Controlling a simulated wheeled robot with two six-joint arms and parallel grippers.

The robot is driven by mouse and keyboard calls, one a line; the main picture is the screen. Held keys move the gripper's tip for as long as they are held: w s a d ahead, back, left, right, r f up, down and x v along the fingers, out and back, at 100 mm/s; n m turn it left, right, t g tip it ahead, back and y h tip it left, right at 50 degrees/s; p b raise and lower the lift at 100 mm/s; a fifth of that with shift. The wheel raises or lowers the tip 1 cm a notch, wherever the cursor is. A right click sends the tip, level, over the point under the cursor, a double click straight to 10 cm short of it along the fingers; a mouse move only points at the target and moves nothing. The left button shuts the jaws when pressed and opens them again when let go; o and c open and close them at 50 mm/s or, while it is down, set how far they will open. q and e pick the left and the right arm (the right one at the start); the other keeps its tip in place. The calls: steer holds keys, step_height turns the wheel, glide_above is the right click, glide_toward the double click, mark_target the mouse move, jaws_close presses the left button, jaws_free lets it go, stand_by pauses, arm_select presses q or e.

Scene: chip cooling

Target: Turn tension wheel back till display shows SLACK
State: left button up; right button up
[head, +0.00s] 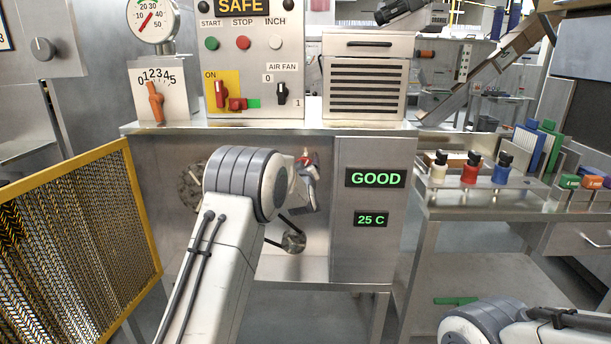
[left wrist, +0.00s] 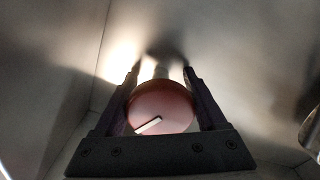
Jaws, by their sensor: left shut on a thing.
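The tension wheel (left wrist: 165,104) is a round red knob with a white pointer line, seen in the left wrist view. The line slants from lower left to upper right. My left gripper (left wrist: 161,78) has a finger on each side of the wheel and is shut on it. In the head view my left arm reaches into the cabinet recess and hides most of the wheel; only a small red part shows. The display (head: 375,178) reads GOOD in green. My right arm is at the lower right, its gripper out of the picture.
A second display (head: 371,219) reads 25 C. A control panel with a SAFE sign (head: 241,6), buttons and switches stands above. A yellow-framed mesh guard (head: 143,215) is at left.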

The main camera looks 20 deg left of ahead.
arm_select(q)
steer(key=n+b, duration=0.8)
steer(key=b, duration=0.1)
steer(key=shift+d+f, duration=0.1)
steer(key=shift+f, duration=0.05)
steer(key=shift+r+n+b, duration=0.15)
steer(key=shift+n+b, duration=0.75)
steer(key=shift+n, duration=0.15)
steer(key=shift+r+n+b, duration=0.1)
steer(key=shift+n+b, duration=0.75)
steer(key=shift+n, duration=0.2)
steer(key=o, duration=1.3)
steer(key=shift+r, duration=0.1)
